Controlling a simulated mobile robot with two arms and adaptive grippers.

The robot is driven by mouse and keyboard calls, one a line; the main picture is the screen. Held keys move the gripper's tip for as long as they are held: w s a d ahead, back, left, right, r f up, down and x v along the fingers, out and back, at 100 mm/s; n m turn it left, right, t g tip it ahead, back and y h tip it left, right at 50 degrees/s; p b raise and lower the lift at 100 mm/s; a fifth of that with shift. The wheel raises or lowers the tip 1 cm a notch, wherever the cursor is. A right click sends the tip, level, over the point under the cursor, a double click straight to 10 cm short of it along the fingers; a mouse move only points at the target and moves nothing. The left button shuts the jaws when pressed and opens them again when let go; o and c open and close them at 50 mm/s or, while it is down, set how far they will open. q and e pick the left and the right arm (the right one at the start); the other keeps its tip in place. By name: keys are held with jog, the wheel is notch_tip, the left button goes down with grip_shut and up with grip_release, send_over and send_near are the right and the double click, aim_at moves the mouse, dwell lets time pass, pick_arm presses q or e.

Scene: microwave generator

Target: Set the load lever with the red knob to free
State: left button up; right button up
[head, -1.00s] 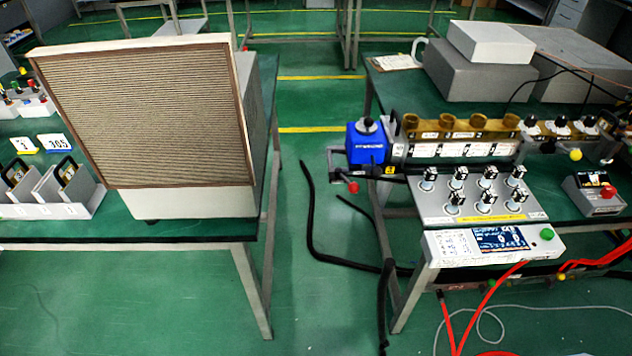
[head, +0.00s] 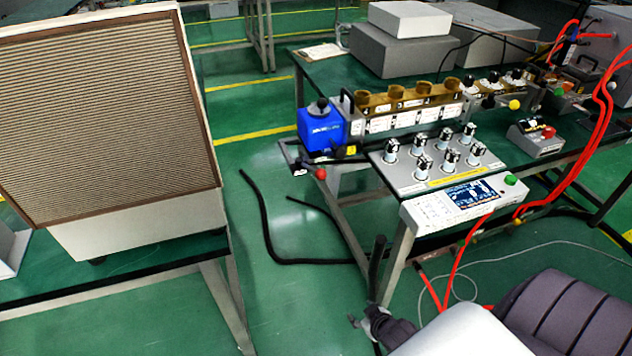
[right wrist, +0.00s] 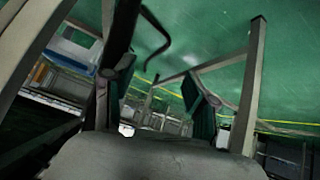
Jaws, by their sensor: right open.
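The load lever's red knob (head: 320,173) sits on a short dark arm below the blue unit (head: 321,130), at the left end of the bench apparatus in the head view. My right gripper (head: 366,322) is low in the head view, in front of the bench and well below the red knob, touching nothing that I can see. In the right wrist view my right gripper (right wrist: 160,98) is open, its two dark fingers apart with nothing held between them. The red knob is not recognisable there. My left gripper is not in view.
A panel with several white-and-black knobs (head: 430,160) and a display box (head: 460,198) stand right of the lever. Red cables (head: 568,165) run at the right. A large slatted box (head: 105,110) stands left. Green floor (head: 270,170) lies open between, with a black hose (head: 262,225).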

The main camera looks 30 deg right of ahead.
jog(key=w+d+r+t+b, duration=0.3)
jog(key=w+r+b, duration=0.1)
jog(key=w+r, duration=0.5)
jog(key=n+t+y+b, duration=0.1)
jog(key=n+t+b, duration=0.1)
jog(key=t+b, duration=0.35)
send_near(324, 177)
jog(key=shift+t, duration=0.45)
jog(key=w, duration=0.7)
jog(key=w+f, duration=0.1)
jog(key=w, duration=0.2)
jog(key=shift+w+d, duration=0.15)
jog(key=shift+w, duration=0.7)
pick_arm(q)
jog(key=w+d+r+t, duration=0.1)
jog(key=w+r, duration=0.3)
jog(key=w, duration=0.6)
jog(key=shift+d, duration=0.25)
pick_arm(e)
jog(key=shift+w, duration=0.1)
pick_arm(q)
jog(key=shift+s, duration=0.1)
pick_arm(e)
jog(key=shift+c, duration=0.3)
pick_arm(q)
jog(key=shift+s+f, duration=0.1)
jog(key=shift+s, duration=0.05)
pick_arm(e)
grip_shut()
